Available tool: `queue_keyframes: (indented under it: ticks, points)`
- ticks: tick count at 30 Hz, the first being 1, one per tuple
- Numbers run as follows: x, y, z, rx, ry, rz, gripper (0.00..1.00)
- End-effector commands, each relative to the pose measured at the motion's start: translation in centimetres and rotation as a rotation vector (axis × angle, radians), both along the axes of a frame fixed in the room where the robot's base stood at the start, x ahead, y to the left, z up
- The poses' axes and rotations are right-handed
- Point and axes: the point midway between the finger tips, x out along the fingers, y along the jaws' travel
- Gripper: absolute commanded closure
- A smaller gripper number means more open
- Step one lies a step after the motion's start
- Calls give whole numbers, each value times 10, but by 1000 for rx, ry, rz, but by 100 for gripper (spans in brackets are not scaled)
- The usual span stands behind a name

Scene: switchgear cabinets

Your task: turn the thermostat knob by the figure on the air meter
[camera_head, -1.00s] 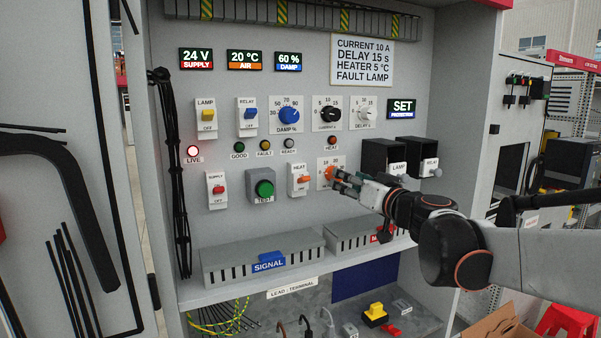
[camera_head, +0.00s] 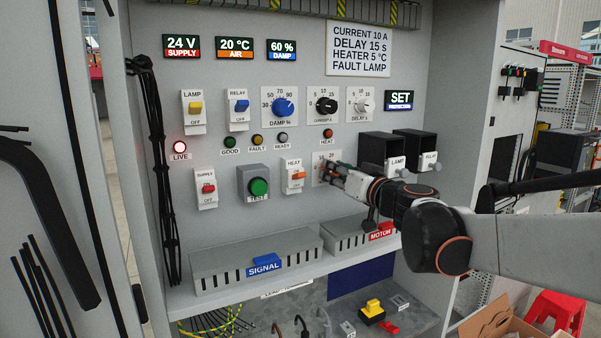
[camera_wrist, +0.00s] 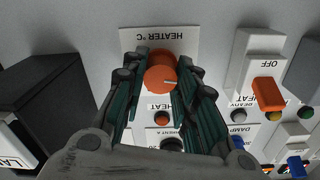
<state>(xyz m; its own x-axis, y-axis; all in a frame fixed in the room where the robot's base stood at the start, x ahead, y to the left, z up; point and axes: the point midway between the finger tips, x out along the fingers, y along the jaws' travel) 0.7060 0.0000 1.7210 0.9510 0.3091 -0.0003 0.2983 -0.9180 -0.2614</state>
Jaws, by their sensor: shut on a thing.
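The orange heater knob (camera_wrist: 158,78) sits between the two fingers of my gripper (camera_wrist: 160,90) in the wrist view. That view is upside down, and the plate above the knob reads HEATER °C (camera_wrist: 172,36). A pale mark on the knob points to the right in that view. The scale figures around it are mostly hidden by the fingers. In the head view my gripper (camera_head: 333,174) is at the heater knob plate (camera_head: 318,166), shut on the knob. The air meter (camera_head: 235,47) reads 20 °C.
The orange HEAT switch (camera_head: 296,175) is just left of the knob. The black boxes marked LAMP (camera_head: 379,147) and RELAY (camera_head: 415,147) stand out close to the right of my gripper. A notice (camera_head: 361,50) reads HEATER 5 °C. The red HEAT lamp (camera_head: 327,133) is above.

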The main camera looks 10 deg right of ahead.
Motion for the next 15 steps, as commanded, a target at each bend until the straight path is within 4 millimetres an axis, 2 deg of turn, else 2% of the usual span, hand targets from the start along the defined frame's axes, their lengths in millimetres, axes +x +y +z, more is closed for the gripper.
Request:
queue_keyframes:
  ticks: [8, 15]
  points:
    - [0, 0, -1, 71, 23, 0, 97]
    - [0, -1, -1, 238, 77, 0, 97]
